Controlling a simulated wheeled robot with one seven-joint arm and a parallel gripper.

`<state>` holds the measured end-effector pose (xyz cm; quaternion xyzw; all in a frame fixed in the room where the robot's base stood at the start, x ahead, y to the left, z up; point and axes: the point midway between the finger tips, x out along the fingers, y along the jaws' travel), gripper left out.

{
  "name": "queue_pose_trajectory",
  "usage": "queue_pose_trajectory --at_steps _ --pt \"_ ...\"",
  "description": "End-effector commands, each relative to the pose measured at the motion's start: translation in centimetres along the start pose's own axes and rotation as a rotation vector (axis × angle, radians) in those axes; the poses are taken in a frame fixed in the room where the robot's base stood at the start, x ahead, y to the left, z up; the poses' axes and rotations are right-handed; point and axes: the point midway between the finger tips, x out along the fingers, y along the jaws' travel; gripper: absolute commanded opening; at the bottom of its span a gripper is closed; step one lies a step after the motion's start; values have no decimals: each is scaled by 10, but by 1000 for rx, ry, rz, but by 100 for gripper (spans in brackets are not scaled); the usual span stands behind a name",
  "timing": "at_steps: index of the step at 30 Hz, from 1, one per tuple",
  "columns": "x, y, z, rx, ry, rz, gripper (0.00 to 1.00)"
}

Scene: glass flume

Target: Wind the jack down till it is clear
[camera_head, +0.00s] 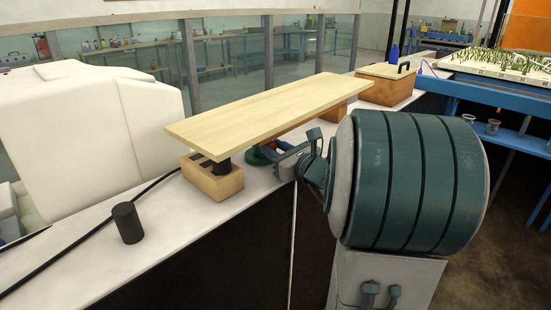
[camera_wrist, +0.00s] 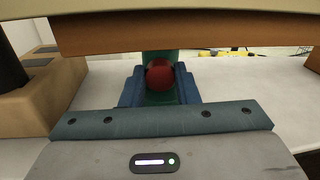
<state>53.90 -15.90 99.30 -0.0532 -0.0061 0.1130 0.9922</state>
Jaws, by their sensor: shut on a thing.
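The jack is low and green (camera_head: 262,155) and stands on the pale worktop under a long light-wood board (camera_head: 265,103). Its red knob (camera_wrist: 159,73) faces me in the wrist view. My gripper (camera_head: 279,153) reaches under the board's near edge, and its blue fingers are shut on the red knob. A brown wooden bar (camera_wrist: 185,33) crosses below the board and hides the jack's top, so I cannot tell whether the jack touches what is above it. A slotted wooden block (camera_head: 212,182) with a dark post (camera_head: 222,167) stands under the board's left end.
A black cylinder (camera_head: 127,222) stands on the worktop at left, by a black cable (camera_head: 100,235). A wooden box with a black handle (camera_head: 387,87) stands beyond the board's right end. A glass wall (camera_head: 225,60) runs behind. The front worktop is mostly clear.

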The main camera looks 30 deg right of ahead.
Motion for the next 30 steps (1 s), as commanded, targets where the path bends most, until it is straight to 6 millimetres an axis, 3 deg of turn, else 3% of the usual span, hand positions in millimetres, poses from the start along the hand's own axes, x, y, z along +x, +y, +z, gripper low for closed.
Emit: queue_pose_trajectory --at_steps 12,30 --pt "0 2 -4 -241 -1 1 5" --pt "0 1 -1 -296 1 1 5"
